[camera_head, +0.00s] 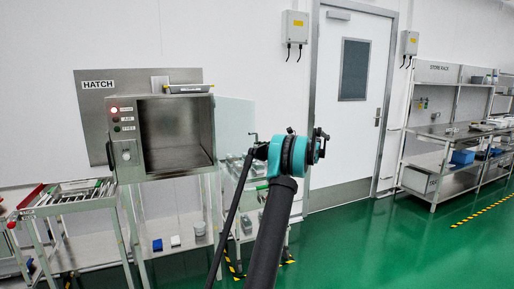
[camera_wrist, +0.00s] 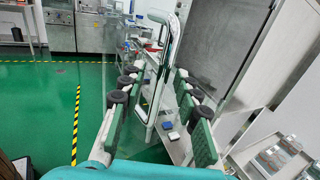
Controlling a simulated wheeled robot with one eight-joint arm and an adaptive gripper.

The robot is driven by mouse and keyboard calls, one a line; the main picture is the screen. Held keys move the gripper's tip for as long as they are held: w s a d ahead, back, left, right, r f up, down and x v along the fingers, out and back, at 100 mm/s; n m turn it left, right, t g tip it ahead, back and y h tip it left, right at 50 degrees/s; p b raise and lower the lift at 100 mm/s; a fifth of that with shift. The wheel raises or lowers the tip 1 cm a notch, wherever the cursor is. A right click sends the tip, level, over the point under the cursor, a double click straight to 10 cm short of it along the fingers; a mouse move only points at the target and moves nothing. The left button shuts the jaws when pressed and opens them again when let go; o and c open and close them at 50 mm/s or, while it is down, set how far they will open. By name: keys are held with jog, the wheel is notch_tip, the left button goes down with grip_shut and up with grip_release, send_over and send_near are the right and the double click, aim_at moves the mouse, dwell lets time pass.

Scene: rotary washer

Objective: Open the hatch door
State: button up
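The steel hatch box (camera_head: 127,159) stands at left in the head view, with its dark inside visible. A pale see-through panel (camera_head: 234,112) stands at the right of its opening and looks like the door, swung outward. In the wrist view, a chrome bar handle (camera_wrist: 168,48) rises between the two fingers of my gripper (camera_wrist: 158,75). In the head view, my arm hides most of the gripper.
A roller rack (camera_head: 75,196) stands left of the hatch, and a shelf under it holds small boxes. A white room door (camera_head: 352,110) is behind my arm. Store shelves (camera_head: 440,132) are at right. Green floor (camera_head: 400,245) is open at front right.

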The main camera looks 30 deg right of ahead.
jog(key=v, duration=0.6)
dwell(0.4)
